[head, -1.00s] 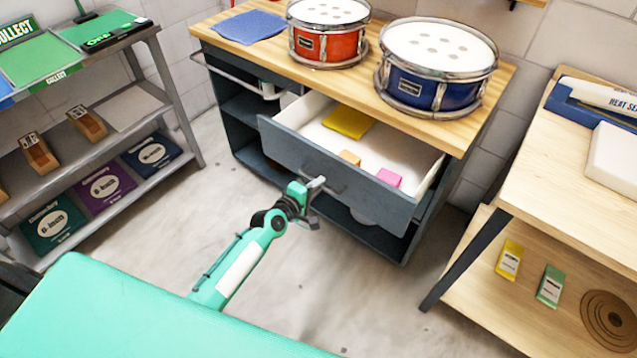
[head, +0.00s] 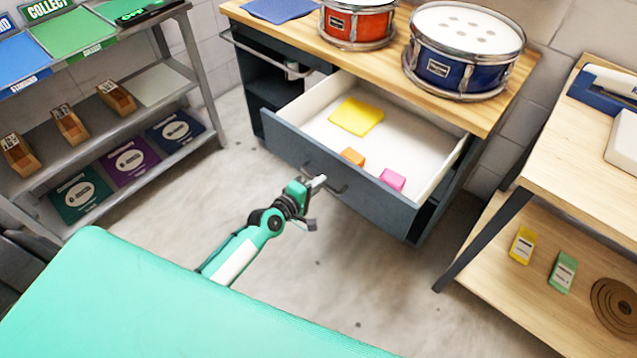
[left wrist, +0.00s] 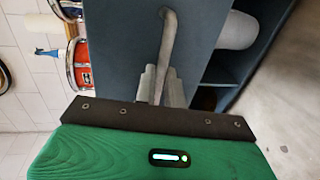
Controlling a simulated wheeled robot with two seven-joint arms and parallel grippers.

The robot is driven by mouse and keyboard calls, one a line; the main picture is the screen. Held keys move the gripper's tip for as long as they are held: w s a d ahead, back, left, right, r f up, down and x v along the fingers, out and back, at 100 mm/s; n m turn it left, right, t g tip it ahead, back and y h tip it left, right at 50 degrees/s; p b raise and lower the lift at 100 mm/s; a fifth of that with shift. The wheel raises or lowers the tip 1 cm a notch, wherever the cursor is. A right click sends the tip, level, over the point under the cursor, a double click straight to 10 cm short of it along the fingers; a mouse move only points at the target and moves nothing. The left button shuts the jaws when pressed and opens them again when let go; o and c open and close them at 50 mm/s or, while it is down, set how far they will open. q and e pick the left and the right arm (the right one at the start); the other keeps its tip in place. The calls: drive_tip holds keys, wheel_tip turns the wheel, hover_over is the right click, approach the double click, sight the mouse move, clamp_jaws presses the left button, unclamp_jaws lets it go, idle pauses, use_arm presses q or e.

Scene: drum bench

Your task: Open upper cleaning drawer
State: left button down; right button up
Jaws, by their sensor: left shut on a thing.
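The upper drawer (head: 385,207) of the dark grey bench is pulled well out, its white inside in view. A yellow cloth or pad (head: 356,116), an orange block (head: 352,157) and a pink block (head: 392,179) lie in it. My left gripper (head: 318,183) is at the drawer front, shut on the bar handle (head: 338,187). In the left wrist view the handle (left wrist: 168,45) runs down between the fingers (left wrist: 160,85) against the drawer front (left wrist: 115,50). My right gripper is not in view.
A red drum (head: 357,22) and a blue drum (head: 464,50) stand on the wooden benchtop. A shelf rack (head: 60,125) stands at left, a wooden table (head: 575,150) at right. Bare floor (head: 330,280) lies before the drawer.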

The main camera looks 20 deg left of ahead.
use_arm(q)
drive_tip(key=c, duration=1.5)
unclamp_jaws()
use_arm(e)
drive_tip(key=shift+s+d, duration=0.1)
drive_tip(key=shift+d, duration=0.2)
